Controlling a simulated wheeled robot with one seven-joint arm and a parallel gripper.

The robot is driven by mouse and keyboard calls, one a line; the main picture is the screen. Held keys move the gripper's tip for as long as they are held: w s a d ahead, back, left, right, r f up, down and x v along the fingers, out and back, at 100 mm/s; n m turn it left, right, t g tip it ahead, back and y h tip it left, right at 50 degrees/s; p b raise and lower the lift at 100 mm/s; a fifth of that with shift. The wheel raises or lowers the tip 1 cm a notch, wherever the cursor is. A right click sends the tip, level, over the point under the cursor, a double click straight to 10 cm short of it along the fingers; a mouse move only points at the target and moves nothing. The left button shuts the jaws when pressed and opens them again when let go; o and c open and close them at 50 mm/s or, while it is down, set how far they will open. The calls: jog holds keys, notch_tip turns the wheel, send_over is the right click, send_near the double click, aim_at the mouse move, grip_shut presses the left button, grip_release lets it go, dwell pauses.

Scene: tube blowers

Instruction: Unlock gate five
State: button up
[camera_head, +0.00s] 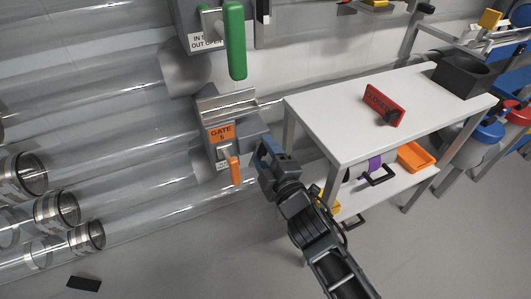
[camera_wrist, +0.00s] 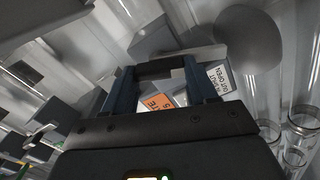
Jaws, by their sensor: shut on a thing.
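The gate five unit is a grey box with an orange "GATE 5" label (camera_head: 221,132) on the clear tubes, left of the middle in the head view. An orange handle (camera_head: 235,169) hangs down from its lower front. My gripper (camera_head: 264,150) is at the right side of this unit, close to its grey side part (camera_head: 253,132). In the wrist view my gripper (camera_wrist: 158,78) is shut on a dark bar (camera_wrist: 160,68) between its fingertips. The orange label (camera_wrist: 158,102) and a white "in/out open" label (camera_wrist: 217,82) show beyond. How the bar joins the unit is hidden.
A green handle (camera_head: 235,40) hangs from another unit above. A white table (camera_head: 340,120) at right carries a red sign block (camera_head: 384,104) and a black bin (camera_head: 464,74). An orange tray (camera_head: 416,158) sits on its lower shelf. Clear tubes (camera_head: 90,120) fill the left.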

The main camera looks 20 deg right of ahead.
jog(key=o, duration=1.5)
jog(key=shift+s, duration=0.1)
jog(key=s, duration=0.7)
jog(key=shift+s+p, duration=0.25)
jog(key=shift+p, duration=0.15)
jog(key=shift+d, duration=0.1)
